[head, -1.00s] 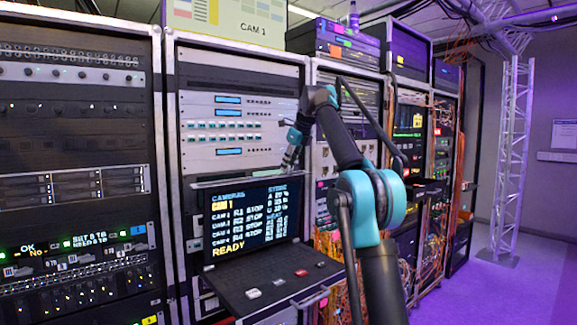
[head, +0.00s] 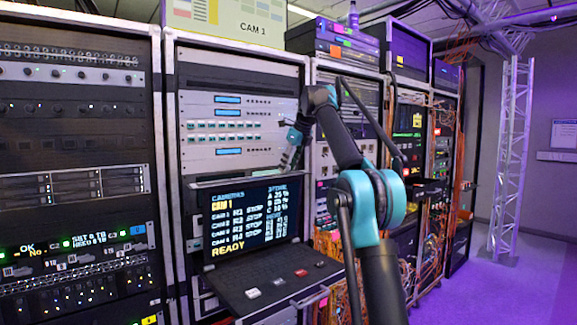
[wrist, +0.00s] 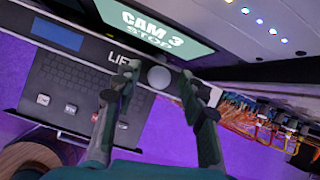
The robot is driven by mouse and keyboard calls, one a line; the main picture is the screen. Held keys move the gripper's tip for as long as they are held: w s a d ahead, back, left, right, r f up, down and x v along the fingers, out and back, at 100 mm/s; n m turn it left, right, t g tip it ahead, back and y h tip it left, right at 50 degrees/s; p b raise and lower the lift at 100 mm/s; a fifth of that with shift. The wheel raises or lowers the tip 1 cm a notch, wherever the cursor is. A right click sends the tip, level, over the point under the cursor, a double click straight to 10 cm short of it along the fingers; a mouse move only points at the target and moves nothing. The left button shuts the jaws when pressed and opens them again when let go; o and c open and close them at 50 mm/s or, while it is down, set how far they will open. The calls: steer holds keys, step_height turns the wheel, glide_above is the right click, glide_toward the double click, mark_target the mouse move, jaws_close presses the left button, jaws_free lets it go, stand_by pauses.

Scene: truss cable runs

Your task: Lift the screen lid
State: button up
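The screen lid (head: 249,216) stands raised and tilted above a black keyboard drawer (head: 285,287). It shows lines of camera text ending in "READY". My gripper (head: 292,153) is just above the lid's upper right edge in the head view, small and partly hidden by the arm. In the wrist view my gripper (wrist: 161,92) is open, its two dark fingers on either side of a round grey knob (wrist: 158,77). The knob is beside the word "LIFT" on a black bar (wrist: 80,53). I cannot tell whether either finger touches it. The keyboard drawer also shows there (wrist: 80,90).
A "CAM 3 STOP" display (wrist: 153,27) lies close above the fingers in the wrist view. Rack panels (head: 230,130) stand behind the lid. Orange cables (head: 335,270) hang right of the drawer. A truss tower (head: 512,160) and open floor (head: 515,290) lie farther right.

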steer(key=s+d+r, duration=0.4)
steer(key=s+d, duration=0.4)
steer(key=s, duration=0.3)
steer(key=shift+s+d+r, duration=0.2)
steer(key=shift+s+d, duration=0.05)
steer(key=shift+s, duration=0.1)
stand_by(0.5)
